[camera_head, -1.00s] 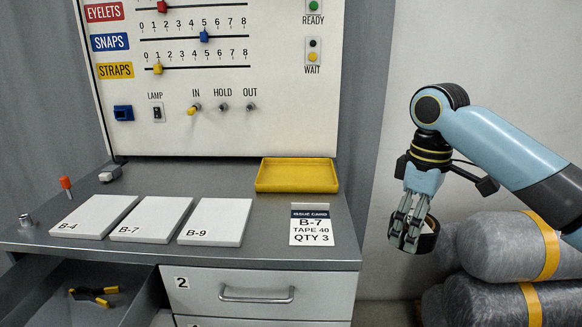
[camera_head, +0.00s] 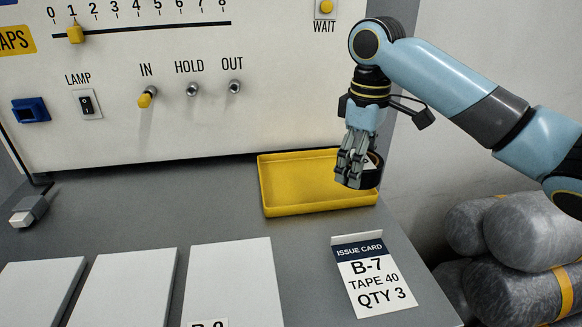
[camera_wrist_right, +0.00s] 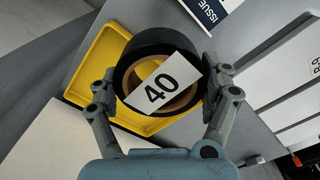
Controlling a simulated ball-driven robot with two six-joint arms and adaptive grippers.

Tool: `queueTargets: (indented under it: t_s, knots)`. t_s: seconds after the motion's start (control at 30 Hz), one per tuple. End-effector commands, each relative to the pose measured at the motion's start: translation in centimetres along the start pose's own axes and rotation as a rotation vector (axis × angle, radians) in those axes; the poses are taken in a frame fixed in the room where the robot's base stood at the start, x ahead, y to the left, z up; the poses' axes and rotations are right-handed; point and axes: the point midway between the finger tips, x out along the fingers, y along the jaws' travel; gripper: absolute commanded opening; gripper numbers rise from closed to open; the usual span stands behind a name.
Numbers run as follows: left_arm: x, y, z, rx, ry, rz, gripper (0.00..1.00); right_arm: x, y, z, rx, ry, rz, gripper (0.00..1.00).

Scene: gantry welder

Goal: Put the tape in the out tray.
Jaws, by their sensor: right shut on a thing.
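The tape is a black roll with a tan core and a white label reading 40; it shows between the fingers in the right wrist view (camera_wrist_right: 158,52). My right gripper (camera_head: 355,172) is shut on the tape (camera_head: 372,176), gripping it across its sides. In the head view the fingers hide part of the roll. The tray is a shallow yellow tray (camera_head: 315,207) at the back right of the bench, empty where it shows. In the head view, the gripper and tape overlap its right end. In the wrist view, the tray (camera_wrist_right: 84,70) lies beyond the roll. My left gripper is not in view.
Several white pads (camera_head: 232,280) lie at the front. A panel with switches (camera_head: 200,130) rises behind. Grey rolls (camera_head: 530,240) are stacked right of the bench.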

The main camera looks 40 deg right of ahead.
Motion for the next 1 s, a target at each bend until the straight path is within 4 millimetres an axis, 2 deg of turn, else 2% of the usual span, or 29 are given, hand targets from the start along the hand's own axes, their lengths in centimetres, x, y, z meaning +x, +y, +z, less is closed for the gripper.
queueTargets:
  t_s: [0.1,0.2,0.27,0.4,0.6,0.8,1.0]
  knots:
    - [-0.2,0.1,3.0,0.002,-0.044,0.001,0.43,0.3,0.1,-0.5,0.002,0.002,-0.003,0.44]
    - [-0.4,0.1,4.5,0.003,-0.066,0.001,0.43,1.2,0.6,-2.0,0.005,0.003,-0.006,0.44]
    - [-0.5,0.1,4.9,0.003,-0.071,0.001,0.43,2.0,1.1,-3.3,0.004,0.002,-0.008,0.44]
    - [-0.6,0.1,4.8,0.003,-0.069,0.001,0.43,4.0,2.5,-6.5,0.003,0.002,-0.006,0.44]
    - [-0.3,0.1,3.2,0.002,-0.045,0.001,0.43,6.2,4.0,-9.8,0.002,0.002,-0.003,0.44]
    - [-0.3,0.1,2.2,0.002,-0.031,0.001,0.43,7.2,4.4,-10.9,-0.001,-0.001,-0.002,0.44]
    - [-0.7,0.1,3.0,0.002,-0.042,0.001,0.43,10.2,4.4,-10.8,-0.001,-0.002,-0.002,0.44]
